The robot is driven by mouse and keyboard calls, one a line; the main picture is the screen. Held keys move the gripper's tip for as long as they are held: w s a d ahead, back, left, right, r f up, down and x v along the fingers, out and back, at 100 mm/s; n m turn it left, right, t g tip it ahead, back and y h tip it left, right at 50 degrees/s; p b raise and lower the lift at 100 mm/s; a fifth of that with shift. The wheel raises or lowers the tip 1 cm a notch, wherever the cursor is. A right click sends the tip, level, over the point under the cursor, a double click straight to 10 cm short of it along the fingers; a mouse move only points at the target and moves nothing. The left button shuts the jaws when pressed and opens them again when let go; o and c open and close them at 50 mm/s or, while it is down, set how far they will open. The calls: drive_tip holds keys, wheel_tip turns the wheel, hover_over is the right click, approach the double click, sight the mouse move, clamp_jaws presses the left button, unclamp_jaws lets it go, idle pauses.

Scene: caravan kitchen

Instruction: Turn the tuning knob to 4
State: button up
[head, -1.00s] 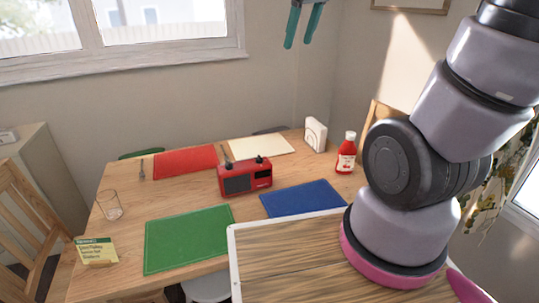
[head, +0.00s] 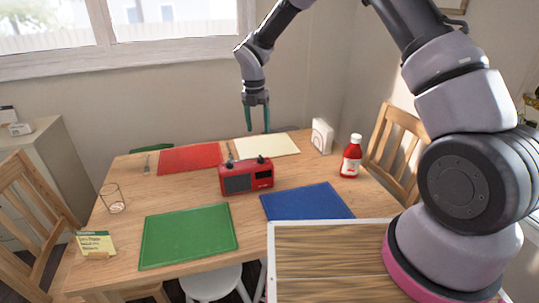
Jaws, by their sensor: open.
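The red radio (head: 246,178) stands upright on the wooden table, with a dark speaker grille on its front left. Two dark knobs sit on its top, a left knob (head: 230,164) and a right knob (head: 261,159). Which one is the tuning knob, and any numbers on it, are too small to tell. My gripper (head: 257,130) points down above the table, just above and behind the radio's right side in the picture. Its two teal fingers are apart and empty. It does not appear to touch the radio.
Red (head: 190,158), cream (head: 267,145), green (head: 188,235) and blue (head: 306,201) mats lie around the radio. A ketchup bottle (head: 351,160) and white napkin holder (head: 321,136) stand at right. A glass (head: 112,200) and small sign (head: 96,243) are at left.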

sight(260, 156)
drive_tip(key=f, duration=1.1)
drive_tip(key=shift+s+d+f, duration=0.1)
drive_tip(key=shift+d+f, duration=0.15)
drive_tip(key=shift+f, duration=0.15)
drive_tip(key=shift+c, duration=0.3)
clamp_jaws()
